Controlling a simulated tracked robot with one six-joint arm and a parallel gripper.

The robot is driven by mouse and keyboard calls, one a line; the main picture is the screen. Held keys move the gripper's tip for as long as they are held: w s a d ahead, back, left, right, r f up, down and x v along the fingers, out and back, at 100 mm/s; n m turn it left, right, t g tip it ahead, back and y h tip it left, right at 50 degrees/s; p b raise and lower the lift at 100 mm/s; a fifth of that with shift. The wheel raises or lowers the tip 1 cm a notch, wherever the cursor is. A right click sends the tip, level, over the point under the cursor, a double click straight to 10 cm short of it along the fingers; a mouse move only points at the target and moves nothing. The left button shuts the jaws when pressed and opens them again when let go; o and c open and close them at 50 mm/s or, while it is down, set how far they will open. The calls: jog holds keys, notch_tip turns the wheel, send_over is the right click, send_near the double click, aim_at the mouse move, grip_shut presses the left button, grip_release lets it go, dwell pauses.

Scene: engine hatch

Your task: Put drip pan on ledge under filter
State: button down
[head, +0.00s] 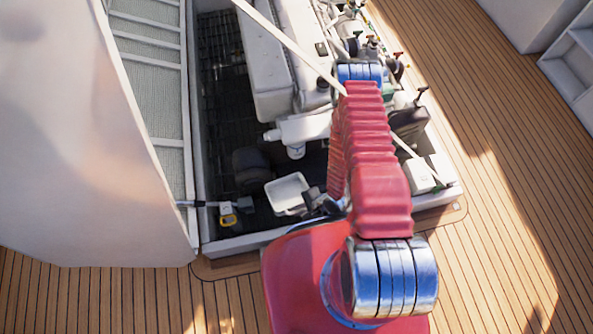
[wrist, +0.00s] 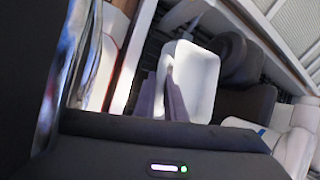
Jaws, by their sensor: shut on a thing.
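The drip pan, a white shallow tray with rounded corners, is in the hatch at the lower middle in the head view (head: 288,190). It also shows in the wrist view (wrist: 203,78). My gripper (head: 312,198) is shut on the pan's near edge, its dark fingers (wrist: 172,95) gripping the rim in the wrist view. The pan looks empty and is held inside the hatch, in front of the engine. A white cylindrical part with a downward stub, perhaps the filter (head: 296,151), is just beyond the pan. I cannot make out the ledge.
The white engine block (head: 283,55) fills the hatch's middle. A dark round part (head: 250,163) is left of the pan. A yellow-marked item (head: 228,220) is near the hatch's front left corner. A raised white hatch cover (head: 85,140) stands left. Wooden deck (head: 505,230) is clear on the right.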

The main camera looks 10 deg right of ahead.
aim_at(303, 182)
jog(key=s+d+f+m+t, duration=0.1)
jog(key=s+d+f, duration=0.3)
jog(key=f, duration=0.3)
jog(key=shift+d+m+t+h, duration=0.3)
jog(key=shift+d+m, duration=0.1)
jog(key=shift+d, duration=0.5)
jog(key=w, duration=1.8)
jog(key=shift+w, duration=0.35)
jog(key=shift+w+f, duration=0.2)
jog(key=shift+f, duration=0.45)
jog(key=shift+w+f, duration=0.2)
jog(key=shift+f, duration=0.95)
